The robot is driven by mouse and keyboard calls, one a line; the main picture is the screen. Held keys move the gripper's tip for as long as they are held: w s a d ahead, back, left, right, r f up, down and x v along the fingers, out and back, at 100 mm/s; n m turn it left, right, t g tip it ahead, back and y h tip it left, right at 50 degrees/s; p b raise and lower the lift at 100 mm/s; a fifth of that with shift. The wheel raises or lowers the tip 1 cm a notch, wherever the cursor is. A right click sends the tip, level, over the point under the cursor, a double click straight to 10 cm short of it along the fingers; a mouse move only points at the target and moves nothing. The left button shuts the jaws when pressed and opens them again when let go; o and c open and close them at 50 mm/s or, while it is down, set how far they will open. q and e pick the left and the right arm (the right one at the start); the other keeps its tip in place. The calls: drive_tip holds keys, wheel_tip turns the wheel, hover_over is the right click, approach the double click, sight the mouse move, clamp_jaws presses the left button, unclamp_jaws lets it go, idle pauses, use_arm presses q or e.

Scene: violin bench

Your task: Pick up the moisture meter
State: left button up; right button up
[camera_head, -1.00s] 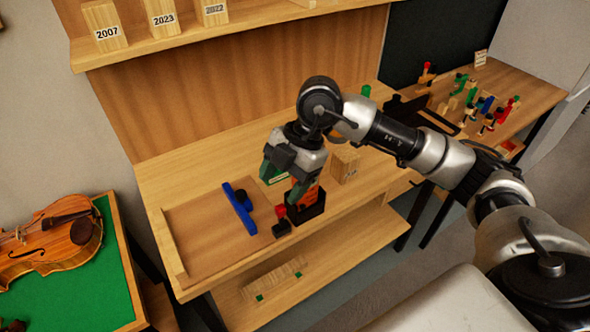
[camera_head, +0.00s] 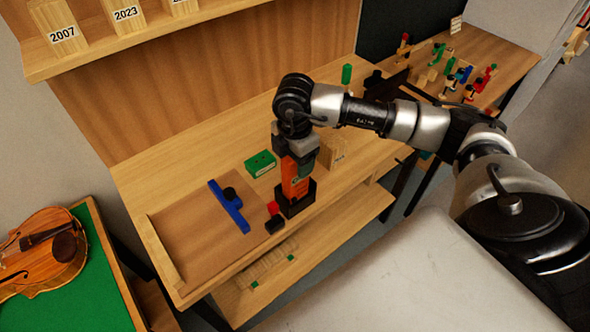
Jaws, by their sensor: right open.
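The moisture meter appears to be the orange upright device (camera_head: 295,187) standing in a black holder (camera_head: 298,207) near the front edge of the bench. My right gripper (camera_head: 298,160) points down over it, with its fingers at the top part of the meter. The fingers are open, and the gripper hides the meter's top. I cannot tell whether they touch it. My left gripper is not in view.
A green box (camera_head: 260,164), a blue bar clamp (camera_head: 229,207) and a small red and black item (camera_head: 274,222) are left of the holder. A wooden block (camera_head: 333,152) stands close behind on the right. A violin (camera_head: 40,252) lies at far left.

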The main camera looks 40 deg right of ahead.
wheel_tip(320, 180, down, 2)
drive_tip(key=shift+c, duration=0.2)
clamp_jaws()
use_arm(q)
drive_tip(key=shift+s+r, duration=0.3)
use_arm(e)
drive_tip(key=shift+r, duration=0.15)
